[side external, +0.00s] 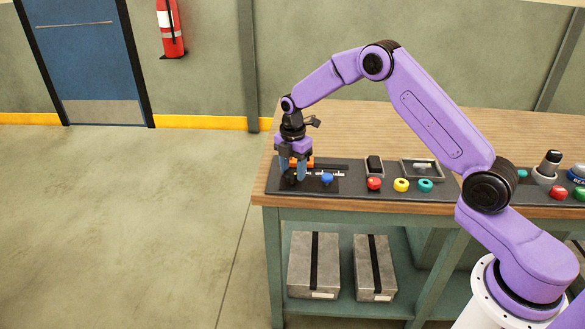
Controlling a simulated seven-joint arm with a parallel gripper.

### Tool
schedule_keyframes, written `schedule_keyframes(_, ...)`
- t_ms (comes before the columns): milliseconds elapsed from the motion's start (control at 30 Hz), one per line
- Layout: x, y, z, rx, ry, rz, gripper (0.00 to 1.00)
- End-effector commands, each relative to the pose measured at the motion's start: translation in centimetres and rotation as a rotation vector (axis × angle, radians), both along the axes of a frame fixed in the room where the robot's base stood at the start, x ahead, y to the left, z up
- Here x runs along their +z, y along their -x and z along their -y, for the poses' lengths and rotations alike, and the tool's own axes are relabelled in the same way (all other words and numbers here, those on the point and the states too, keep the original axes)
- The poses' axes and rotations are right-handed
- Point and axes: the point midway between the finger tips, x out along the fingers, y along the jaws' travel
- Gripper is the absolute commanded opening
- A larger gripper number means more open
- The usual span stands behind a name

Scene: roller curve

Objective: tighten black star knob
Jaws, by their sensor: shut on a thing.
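The black star knob (290,180) sits low on the dark panel (350,190) at the left end of the workbench. Only a small dark part of it shows between my fingers. My gripper (293,177) points straight down over it, with its blue fingers shut on the knob. An orange part (303,162) shows just behind the fingers. The knob's star outline and its seating are too small and too covered to make out.
A blue knob (327,179) stands close to the right of my gripper. Red (374,184), yellow (401,185) and teal (425,185) round parts follow along the panel. A black block (374,166) and a shallow tray (404,176) lie behind them. The wooden top behind is clear.

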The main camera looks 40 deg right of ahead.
Motion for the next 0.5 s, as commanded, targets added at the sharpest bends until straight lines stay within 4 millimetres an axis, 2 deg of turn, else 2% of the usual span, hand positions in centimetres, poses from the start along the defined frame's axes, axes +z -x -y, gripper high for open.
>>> schedule_keyframes(500,0.32,0.1,0.03,-0.492,0.0,0.003,0.19)
